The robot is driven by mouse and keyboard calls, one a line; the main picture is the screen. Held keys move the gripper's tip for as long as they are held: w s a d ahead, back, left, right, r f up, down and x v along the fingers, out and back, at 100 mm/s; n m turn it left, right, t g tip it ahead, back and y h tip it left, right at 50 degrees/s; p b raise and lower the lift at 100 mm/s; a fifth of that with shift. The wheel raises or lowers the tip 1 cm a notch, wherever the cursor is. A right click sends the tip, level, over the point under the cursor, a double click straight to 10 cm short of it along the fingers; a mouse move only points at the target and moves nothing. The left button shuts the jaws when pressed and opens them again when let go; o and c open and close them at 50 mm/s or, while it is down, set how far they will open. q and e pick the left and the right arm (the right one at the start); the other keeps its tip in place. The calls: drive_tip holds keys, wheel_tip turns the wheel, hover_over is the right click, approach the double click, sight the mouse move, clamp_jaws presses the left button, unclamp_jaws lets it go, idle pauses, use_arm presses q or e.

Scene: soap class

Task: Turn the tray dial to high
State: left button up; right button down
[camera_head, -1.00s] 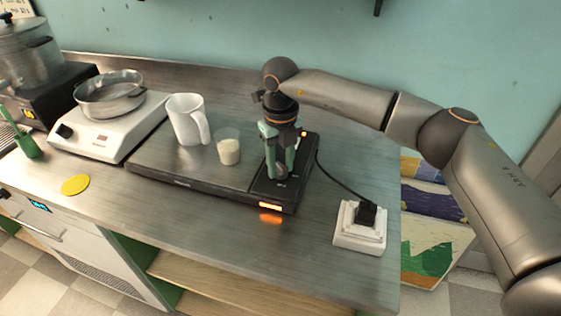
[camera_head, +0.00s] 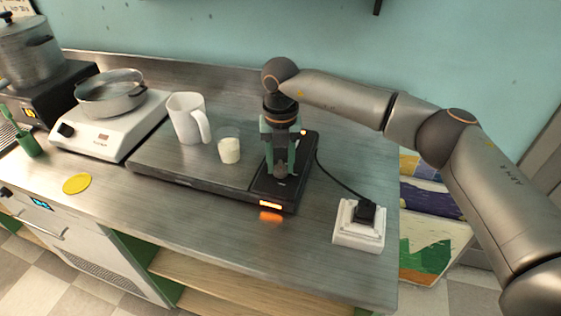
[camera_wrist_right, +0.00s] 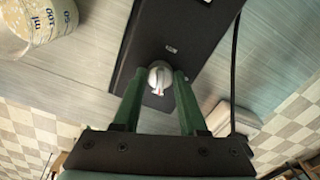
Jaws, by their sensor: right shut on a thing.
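The warming tray (camera_head: 195,178) is a flat dark slab on the metal counter, with a black control panel at its right end. An orange light (camera_head: 270,204) glows on the panel's front edge. The tray dial (camera_wrist_right: 159,77) is a small round silver knob with a pointer, seen in the right wrist view. My right gripper (camera_head: 281,172) points down over the panel. In the right wrist view its green fingers (camera_wrist_right: 160,82) are shut on the dial, one on each side. The dial's markings are too small or hidden to read. My left gripper is not in view.
A white jug (camera_head: 187,119) and a small cup of pale contents (camera_head: 229,150) stand on the tray, left of my gripper. A white power socket block (camera_head: 358,235) with a black plug sits at right. A hotplate (camera_head: 103,138) holds a pan.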

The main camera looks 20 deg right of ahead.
sight(280, 164)
drive_tip(key=shift+c, duration=2.2)
unclamp_jaws()
drive_tip(key=shift+r, duration=0.1)
wheel_tip(280, 164, up, 12)
drive_tip(key=shift+r, duration=0.2)
drive_tip(key=shift+f, duration=0.1)
